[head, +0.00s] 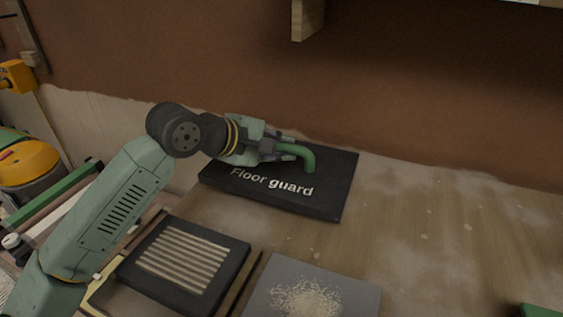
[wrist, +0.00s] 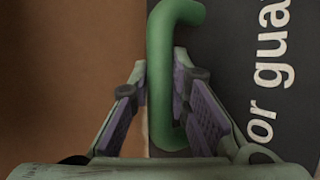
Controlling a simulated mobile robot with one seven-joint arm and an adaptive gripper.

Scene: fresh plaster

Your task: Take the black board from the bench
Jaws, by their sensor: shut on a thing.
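The black board (head: 330,190) lies flat on the wooden bench (head: 430,210), near the wall, with "Floor guard" in white letters. A green curved handle (head: 306,160) stands up from it. In the wrist view the board (wrist: 230,60) fills the right side and the handle (wrist: 160,90) runs between my fingers. My gripper (head: 290,151) reaches in from the left, low over the board, and is shut on the green handle. The gripper and wrist hide the board's far left part in the head view.
A black-framed board with pale stripes (head: 234,258) lies at the front left. A grey board (head: 262,306) with pale grains lies beside it. A green thing (head: 540,310) shows at the lower right corner. A wooden block (head: 307,20) juts from the brown wall above. The bench's right side is mostly clear and dusty.

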